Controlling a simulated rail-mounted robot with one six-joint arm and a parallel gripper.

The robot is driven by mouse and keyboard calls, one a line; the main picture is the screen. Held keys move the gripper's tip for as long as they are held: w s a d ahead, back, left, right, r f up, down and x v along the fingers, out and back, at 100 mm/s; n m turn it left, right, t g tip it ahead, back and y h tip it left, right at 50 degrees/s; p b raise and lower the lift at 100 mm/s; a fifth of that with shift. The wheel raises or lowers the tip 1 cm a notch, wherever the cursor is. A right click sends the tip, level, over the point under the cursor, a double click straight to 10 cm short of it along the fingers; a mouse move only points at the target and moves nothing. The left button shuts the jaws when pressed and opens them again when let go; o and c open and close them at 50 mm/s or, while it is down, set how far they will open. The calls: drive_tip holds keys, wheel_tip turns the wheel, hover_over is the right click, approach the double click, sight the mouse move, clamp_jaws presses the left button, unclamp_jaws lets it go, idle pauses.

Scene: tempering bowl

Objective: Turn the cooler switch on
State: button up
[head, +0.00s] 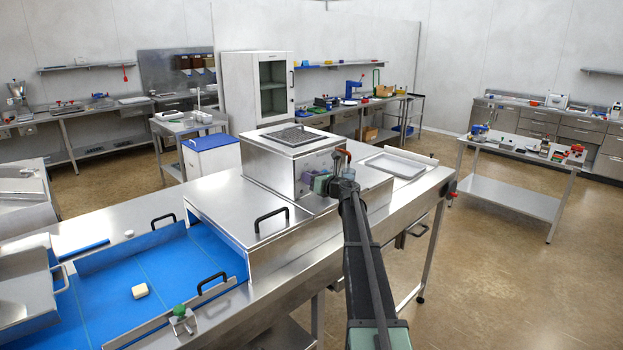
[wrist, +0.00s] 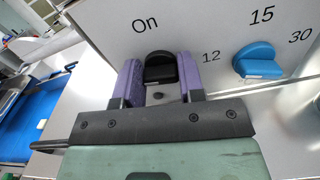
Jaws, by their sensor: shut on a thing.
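The cooler's steel control box (head: 270,168) stands on top of the machine in the middle of the head view. In the wrist view its pale front panel (wrist: 112,22) carries a black switch knob (wrist: 160,68), with the printed word "On" up and left of it. My gripper (wrist: 160,74) has its purple fingers on either side of this knob and is shut on it. The knob looks roughly upright; its exact pointing direction is hard to tell. In the head view my gripper (head: 308,179) is at the box's front face, and my arm hides part of that area.
A blue dial (wrist: 258,60) with marks 12, 15 and 30 sits right of the switch, clear of my fingers. Steel covers with black handles (head: 270,217) and a blue belt (head: 185,262) lie to the left. A shallow tray (head: 398,166) lies right of the box.

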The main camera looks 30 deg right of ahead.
drive_tip(key=m, duration=0.4)
drive_tip(key=shift+d, duration=0.1)
drive_tip(key=m, duration=0.4)
drive_tip(key=shift+f, duration=0.1)
drive_tip(key=m, duration=0.4)
drive_tip(key=shift+d+f, duration=0.1)
drive_tip(key=shift+m, duration=2.1)
drive_tip(key=o, duration=0.9)
drive_tip(key=shift+o, duration=0.2)
